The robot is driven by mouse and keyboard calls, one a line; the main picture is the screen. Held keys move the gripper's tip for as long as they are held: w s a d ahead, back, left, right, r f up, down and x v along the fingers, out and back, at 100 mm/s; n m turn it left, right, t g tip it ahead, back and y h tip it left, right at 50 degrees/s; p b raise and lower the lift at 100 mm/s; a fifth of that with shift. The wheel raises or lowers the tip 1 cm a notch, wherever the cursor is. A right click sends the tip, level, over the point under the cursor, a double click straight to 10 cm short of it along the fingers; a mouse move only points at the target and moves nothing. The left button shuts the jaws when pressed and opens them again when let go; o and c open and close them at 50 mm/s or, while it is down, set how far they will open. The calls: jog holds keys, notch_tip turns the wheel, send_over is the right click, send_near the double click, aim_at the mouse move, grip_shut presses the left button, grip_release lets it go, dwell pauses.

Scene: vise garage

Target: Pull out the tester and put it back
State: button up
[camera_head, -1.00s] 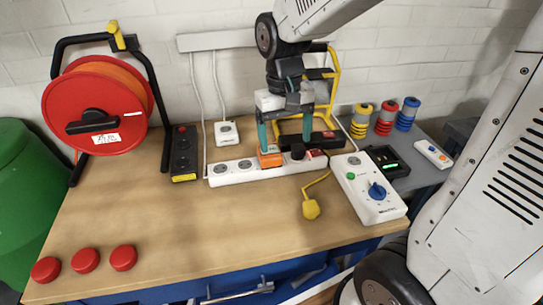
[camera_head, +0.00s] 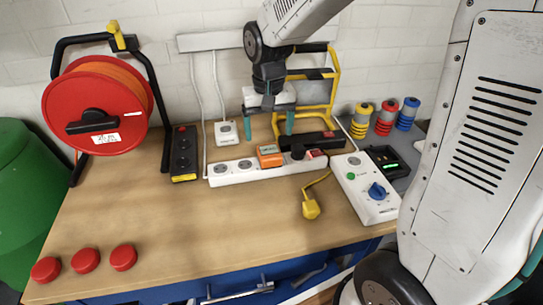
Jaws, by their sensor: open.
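The tester, an orange block with a teal-grey top (camera_head: 269,157), sits on the white power strip (camera_head: 222,180), right of its two visible free sockets. My gripper (camera_head: 268,132) is open, with its two teal fingers apart and nothing between them. It hangs above and behind the tester in the picture, clear of it. A black plug (camera_head: 297,153) sits on the strip just right of the tester, and a red-topped piece (camera_head: 315,154) is at the strip's right end.
A yellow plug (camera_head: 311,208) lies in front of the strip. A white box with a blue knob (camera_head: 376,191) stands to the right. A black strip (camera_head: 184,155) and a white wall-side socket (camera_head: 226,133) are left. The table's left-middle is bare.

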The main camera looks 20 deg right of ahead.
aim_at(269, 150)
notch_tip(269, 150, down, 7)
jog(key=shift+f, duration=0.2)
dwell(0.3)
dwell(0.8)
jog(key=c, duration=1.6)
jog(key=shift+r, duration=3)
